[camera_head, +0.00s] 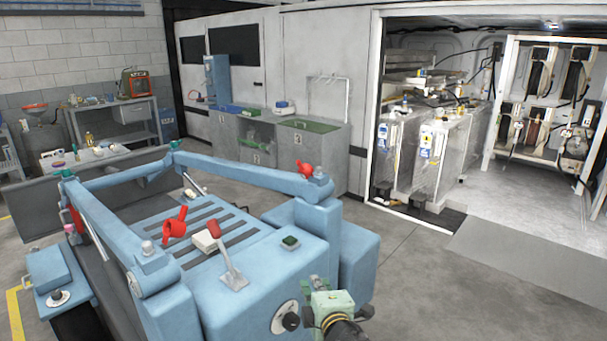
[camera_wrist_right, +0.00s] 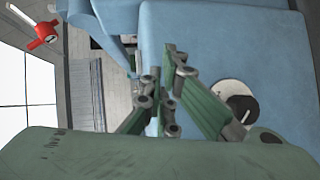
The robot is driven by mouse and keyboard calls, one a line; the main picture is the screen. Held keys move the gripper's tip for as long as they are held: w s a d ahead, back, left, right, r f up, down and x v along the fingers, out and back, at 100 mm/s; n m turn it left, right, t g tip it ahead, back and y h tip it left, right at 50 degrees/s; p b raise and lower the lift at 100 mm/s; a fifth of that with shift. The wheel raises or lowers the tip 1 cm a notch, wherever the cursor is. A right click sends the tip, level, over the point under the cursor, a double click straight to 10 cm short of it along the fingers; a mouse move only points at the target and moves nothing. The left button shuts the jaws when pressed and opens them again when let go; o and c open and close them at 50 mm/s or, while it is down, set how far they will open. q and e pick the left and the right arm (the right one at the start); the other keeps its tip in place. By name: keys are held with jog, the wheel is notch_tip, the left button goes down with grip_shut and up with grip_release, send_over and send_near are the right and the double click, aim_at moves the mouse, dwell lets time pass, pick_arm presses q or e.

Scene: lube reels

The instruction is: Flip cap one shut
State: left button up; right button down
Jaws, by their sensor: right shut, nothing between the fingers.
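I cannot tell which is cap one, or make out a hinge. My right gripper (camera_head: 334,300), with green fingers, is in front of the machine's front right corner, apart from both red pieces. In the wrist view its fingers (camera_wrist_right: 168,82) are together and empty, over blue surfaces. A red piece (camera_wrist_right: 42,36) is at that view's upper left. My left gripper is out of view.
A round black-and-white dial (camera_head: 286,319) is on the machine's front, just left of my right gripper. A lever (camera_head: 232,270) and blue rails (camera_head: 240,174) rise from the machine. Open floor (camera_head: 460,290) lies to the right. Tanks (camera_head: 435,155) stand in the container behind.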

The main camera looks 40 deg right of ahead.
aim_at(301, 167)
jog(key=w+d+r+n+t+h, duration=0.1)
jog(key=w+d+r+n+t, duration=0.2)
jog(key=r, duration=0.6)
jog(key=d+r+n+t, duration=0.2)
jog(key=r+n+t, duration=0.15)
jog(key=r, duration=0.65)
jog(key=shift+n+g, duration=0.35)
jog(key=p+x, duration=0.4)
jog(key=x, duration=0.8)
jog(key=shift+w+a+r, duration=0.1)
jog(key=shift+w, duration=0.25)
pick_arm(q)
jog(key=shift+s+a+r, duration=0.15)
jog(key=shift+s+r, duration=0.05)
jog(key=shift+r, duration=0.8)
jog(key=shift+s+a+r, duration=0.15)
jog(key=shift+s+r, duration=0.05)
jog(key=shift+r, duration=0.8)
pick_arm(e)
jog(key=shift+w+d, duration=0.2)
jog(key=shift+w, duration=0.3)
